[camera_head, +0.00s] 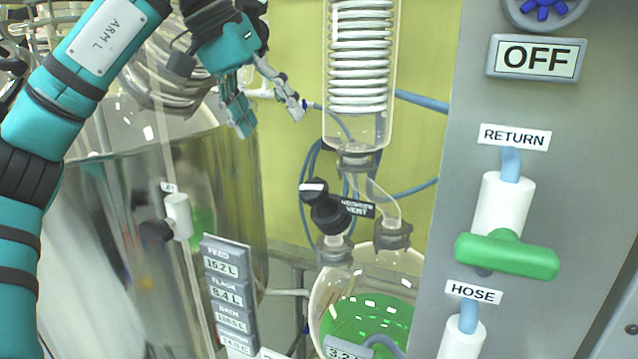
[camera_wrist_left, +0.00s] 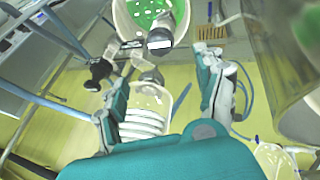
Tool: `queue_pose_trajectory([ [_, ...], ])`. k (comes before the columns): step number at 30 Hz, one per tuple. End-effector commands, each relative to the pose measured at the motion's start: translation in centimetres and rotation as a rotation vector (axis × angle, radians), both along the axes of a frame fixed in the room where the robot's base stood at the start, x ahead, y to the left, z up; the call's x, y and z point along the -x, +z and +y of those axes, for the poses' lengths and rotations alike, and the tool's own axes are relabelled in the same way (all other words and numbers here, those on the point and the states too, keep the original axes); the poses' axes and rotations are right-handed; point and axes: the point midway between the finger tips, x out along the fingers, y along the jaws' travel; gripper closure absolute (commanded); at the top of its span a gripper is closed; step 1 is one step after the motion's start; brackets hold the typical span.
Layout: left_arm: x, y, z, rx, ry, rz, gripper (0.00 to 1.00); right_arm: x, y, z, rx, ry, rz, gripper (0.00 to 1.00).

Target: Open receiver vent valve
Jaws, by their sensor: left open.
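The receiver vent valve is a black knob (camera_head: 328,213) with a white-striped handle, on the left neck of the round receiver flask (camera_head: 365,290). In the left wrist view, the gripper's two fingers (camera_wrist_left: 163,75) are spread. A dark knob with a white stripe, seemingly the valve (camera_wrist_left: 160,40), is beyond the fingertips. The flask, holding green liquid, shows at the top (camera_wrist_left: 150,12). My right gripper is not in view.
A glass coil condenser (camera_head: 360,60) stands above the flask, with blue hoses behind. A large glass vessel (camera_head: 190,170) is at left, with a readout panel (camera_head: 228,290). A grey panel with a green-handled return valve (camera_head: 507,254) is at right.

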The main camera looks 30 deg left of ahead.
Motion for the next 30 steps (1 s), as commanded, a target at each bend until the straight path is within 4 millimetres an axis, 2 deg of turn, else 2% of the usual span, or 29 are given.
queue_pose_trajectory([
  [9,-2.7,-6.2,-1.7,-0.002,0.0,0.006,0.29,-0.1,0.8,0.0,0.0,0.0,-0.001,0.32],
  [18,-5.1,-11.2,-3.2,-0.001,-0.001,0.004,0.29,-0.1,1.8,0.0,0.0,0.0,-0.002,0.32],
  [24,-5.9,-13.0,-3.6,0.0,0.0,0.003,0.29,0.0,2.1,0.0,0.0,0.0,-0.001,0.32],
  [30,-6.0,-13.4,-3.7,0.001,-0.001,0.001,0.29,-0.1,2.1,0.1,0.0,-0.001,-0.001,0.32],
])
